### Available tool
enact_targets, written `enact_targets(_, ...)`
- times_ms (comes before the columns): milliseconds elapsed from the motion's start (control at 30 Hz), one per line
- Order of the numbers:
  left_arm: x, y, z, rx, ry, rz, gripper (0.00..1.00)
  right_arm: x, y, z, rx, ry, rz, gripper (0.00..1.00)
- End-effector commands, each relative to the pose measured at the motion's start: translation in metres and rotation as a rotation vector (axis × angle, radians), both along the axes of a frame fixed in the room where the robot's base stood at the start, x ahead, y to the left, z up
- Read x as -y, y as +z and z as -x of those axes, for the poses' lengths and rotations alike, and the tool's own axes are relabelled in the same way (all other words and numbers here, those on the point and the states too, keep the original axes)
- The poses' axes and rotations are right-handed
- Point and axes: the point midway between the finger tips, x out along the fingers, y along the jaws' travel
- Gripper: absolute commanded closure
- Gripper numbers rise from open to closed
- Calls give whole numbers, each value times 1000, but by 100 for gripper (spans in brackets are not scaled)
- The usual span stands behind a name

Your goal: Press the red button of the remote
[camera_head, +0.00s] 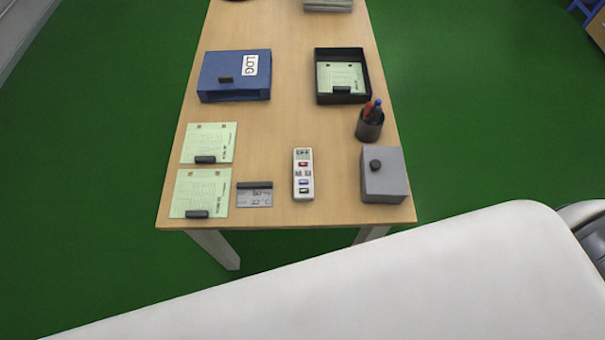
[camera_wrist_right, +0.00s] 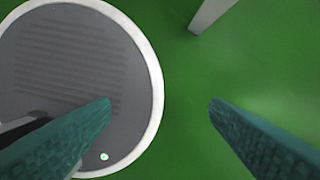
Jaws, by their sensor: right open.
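The white remote (camera_head: 303,174) lies on the wooden table near its front edge in the head view. Its small display is at the far end, with the red button (camera_head: 303,164) just below it and several other buttons nearer me. My right gripper (camera_wrist_right: 160,103) shows in the right wrist view, its two teal fingers wide apart with nothing between them. It is over the green floor and a round grey disc with a white rim, away from the table top. My left gripper is in neither view. The remote is not in the wrist view.
On the table (camera_head: 275,130), a grey box (camera_head: 384,175) and a pen cup (camera_head: 370,124) stand right of the remote. Table space beyond the remote is clear.

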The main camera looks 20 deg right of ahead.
Motion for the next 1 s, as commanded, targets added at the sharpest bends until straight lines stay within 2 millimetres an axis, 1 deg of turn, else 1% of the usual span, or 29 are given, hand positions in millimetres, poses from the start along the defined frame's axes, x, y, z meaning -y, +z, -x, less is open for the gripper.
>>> enact_targets(233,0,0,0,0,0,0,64,0,0,0,0,0,0,30)
enact_targets(267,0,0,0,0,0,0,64,0,0,0,0,0,0,31)
enact_targets(600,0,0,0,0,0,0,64,0,0,0,0,0,0,87)
enact_targets(667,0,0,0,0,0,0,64,0,0,0,0,0,0,97)
enact_targets(700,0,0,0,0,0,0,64,0,0,0,0,0,0,100)
enact_targets(1000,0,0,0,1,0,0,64,0,0,0,0,0,0,100)
